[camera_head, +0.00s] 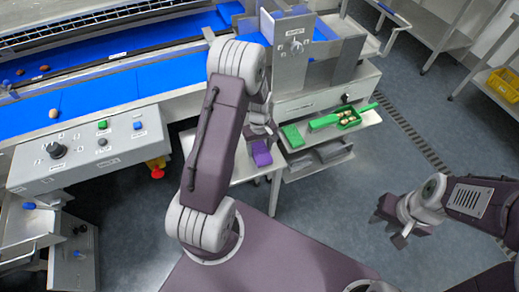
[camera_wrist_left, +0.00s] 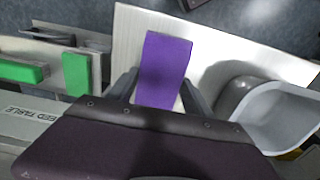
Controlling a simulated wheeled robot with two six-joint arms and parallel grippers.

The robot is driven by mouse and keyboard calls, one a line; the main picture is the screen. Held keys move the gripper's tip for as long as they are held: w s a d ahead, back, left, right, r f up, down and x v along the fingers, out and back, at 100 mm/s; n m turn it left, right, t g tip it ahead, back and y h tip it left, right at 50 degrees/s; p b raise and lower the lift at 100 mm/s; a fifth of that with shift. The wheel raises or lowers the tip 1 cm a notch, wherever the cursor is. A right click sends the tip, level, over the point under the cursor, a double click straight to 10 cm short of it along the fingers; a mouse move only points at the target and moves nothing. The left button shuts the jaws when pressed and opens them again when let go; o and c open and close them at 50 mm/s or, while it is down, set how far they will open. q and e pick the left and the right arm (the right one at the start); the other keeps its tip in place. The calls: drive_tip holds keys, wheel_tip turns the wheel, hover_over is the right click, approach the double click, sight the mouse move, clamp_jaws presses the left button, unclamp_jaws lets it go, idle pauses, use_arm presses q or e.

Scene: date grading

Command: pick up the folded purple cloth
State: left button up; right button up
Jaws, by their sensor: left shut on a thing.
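The folded purple cloth (camera_head: 261,153) shows below my left gripper (camera_head: 262,136), over the small pale metal table beside the machine. In the left wrist view the purple cloth (camera_wrist_left: 164,68) lies between the two fingers of my left gripper (camera_wrist_left: 158,95), which is shut on it. I cannot tell whether the cloth touches the table. My left arm hides part of the table in the head view. My right gripper (camera_head: 390,226) hangs over the floor at the right, empty, with its fingers apart.
A pale bin (camera_wrist_left: 282,112) stands right of the cloth in the wrist view. The blue conveyor (camera_head: 100,88) runs along the left.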

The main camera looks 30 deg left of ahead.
sight(261, 151)
use_arm(q)
drive_tip(key=r, duration=0.2)
drive_tip(key=d+r, duration=0.1)
drive_tip(key=r, duration=0.1)
drive_tip(key=shift+s+r, duration=0.15)
drive_tip(key=shift+r, duration=0.2)
drive_tip(key=s+d+r, duration=0.4)
drive_tip(key=d+r, duration=0.2)
drive_tip(key=d, duration=0.3)
drive_tip(key=shift+s+d+r+p, duration=0.15)
drive_tip(key=shift+s+d+p, duration=0.15)
drive_tip(key=shift+s, duration=0.1)
